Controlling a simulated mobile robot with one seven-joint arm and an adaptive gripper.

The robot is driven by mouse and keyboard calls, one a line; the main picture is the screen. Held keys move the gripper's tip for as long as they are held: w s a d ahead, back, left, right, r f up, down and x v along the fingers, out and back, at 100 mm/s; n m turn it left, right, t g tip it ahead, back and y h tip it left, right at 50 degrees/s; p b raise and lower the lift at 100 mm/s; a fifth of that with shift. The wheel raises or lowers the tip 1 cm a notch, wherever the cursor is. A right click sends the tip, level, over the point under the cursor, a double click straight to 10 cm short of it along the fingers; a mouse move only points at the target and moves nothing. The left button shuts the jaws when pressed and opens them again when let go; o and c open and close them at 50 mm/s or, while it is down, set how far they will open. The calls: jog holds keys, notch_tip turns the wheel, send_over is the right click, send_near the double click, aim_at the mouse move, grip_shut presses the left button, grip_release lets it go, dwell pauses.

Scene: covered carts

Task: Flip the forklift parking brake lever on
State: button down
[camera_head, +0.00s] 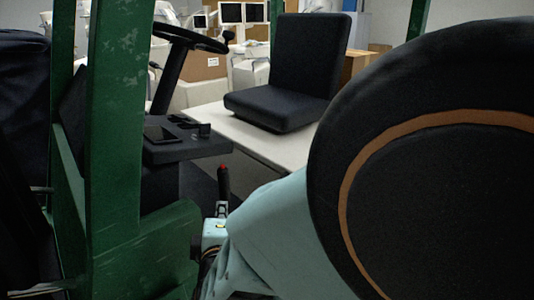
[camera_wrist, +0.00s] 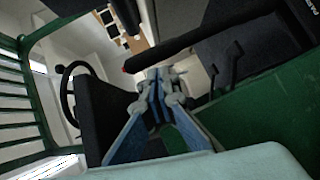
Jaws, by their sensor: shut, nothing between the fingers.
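The parking brake lever shows in the head view as a dark upright handle (camera_head: 223,184) with a red tip, low in the cab in front of the seat. In the wrist view the black lever (camera_wrist: 205,34) runs diagonally, its red end at the left. My gripper (camera_wrist: 158,76) is shut and empty, its fingertips close to the lever near the red end; I cannot tell whether they touch. In the head view my gripper (camera_head: 221,209) is small, just below the handle. The lever's base is hidden there.
A green forklift post (camera_head: 115,120) stands at the left. The steering wheel (camera_head: 190,37) and dark console (camera_head: 180,145) are beyond it. A black seat (camera_head: 295,75) sits on a pale deck (camera_head: 235,125). My arm covers the right of the head view.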

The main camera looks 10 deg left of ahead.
jog(key=shift+s+a+r+n+t+b, duration=0.2)
jog(key=shift+s+a+r+n+t, duration=0.1)
jog(key=shift+s+r+t, duration=0.4)
jog(key=shift+s+a+r+n+t+b, duration=0.2)
jog(key=shift+s+a+r+n+t, duration=0.1)
jog(key=shift+s+r+t, duration=0.4)
jog(key=x, duration=1)
jog(key=shift+f, duration=0.1)
